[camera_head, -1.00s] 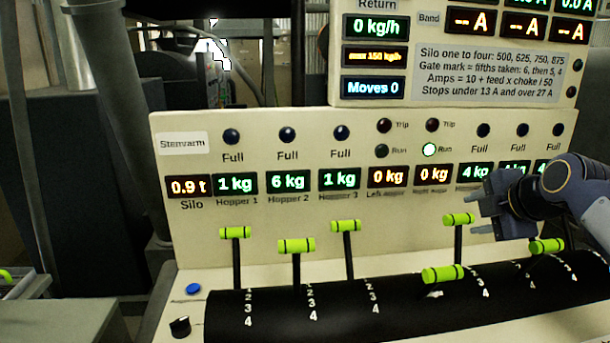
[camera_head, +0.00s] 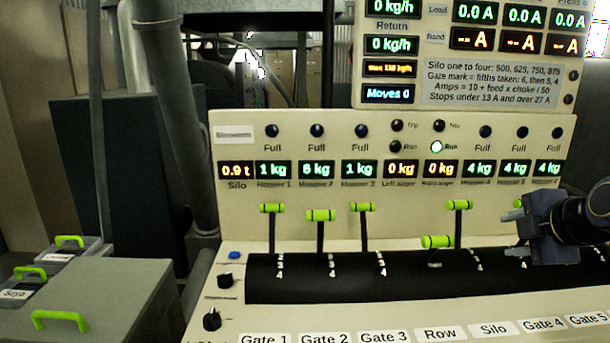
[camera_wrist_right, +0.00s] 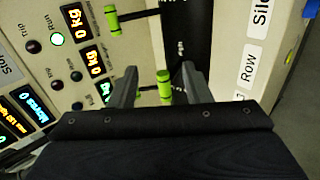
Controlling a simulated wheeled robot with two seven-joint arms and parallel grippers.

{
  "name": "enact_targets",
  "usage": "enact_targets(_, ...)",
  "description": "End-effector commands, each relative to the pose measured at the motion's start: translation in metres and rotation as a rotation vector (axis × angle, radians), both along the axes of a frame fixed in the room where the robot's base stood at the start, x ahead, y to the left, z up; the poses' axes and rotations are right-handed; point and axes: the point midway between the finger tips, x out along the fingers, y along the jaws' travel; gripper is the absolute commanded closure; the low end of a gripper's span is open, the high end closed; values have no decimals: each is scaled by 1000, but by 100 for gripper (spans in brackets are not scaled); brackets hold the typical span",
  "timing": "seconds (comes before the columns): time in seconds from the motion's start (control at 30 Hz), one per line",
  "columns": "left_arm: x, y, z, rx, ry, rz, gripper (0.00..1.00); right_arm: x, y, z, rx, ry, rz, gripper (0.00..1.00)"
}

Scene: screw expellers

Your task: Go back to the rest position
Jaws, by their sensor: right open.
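My right gripper (camera_head: 518,236) is open at the right of the console, in front of the Gate 4 lever and partly hiding it. In the right wrist view its two fingers (camera_wrist_right: 160,88) are apart; a green lever handle (camera_wrist_right: 164,84) shows between them, apparently beyond the tips. The Silo lever (camera_head: 458,205) stands up left of the gripper, and the Row lever (camera_head: 437,242) sits lower. The Gate 1 (camera_head: 272,208), Gate 2 (camera_head: 320,215) and Gate 3 (camera_head: 361,207) levers stand further left. My left gripper is out of view.
The cream console (camera_head: 235,200) carries lamps and displays; the Moves display (camera_head: 388,94) reads 0. A blue button (camera_head: 235,255) and black knobs (camera_head: 225,280) are at its left. Grey boxes with green handles (camera_head: 60,321) stand lower left. A grey post (camera_head: 170,110) rises behind.

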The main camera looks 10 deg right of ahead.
Motion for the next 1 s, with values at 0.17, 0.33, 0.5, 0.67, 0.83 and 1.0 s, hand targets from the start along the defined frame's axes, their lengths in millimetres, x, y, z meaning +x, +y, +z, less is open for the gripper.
enact_targets(0.17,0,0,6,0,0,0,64,-9,16,-5,105,9,-43,56)
enact_targets(0.33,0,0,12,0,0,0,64,-21,35,-13,236,28,-100,56)
enact_targets(0.5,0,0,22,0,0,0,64,-42,65,-27,428,68,-195,56)
enact_targets(0.67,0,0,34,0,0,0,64,-71,105,-47,661,140,-333,56)
enact_targets(0.83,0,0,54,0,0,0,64,-124,164,-82,986,281,-598,56)
enact_targets(1.0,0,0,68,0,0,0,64,-175,210,-123,1226,417,-900,56)
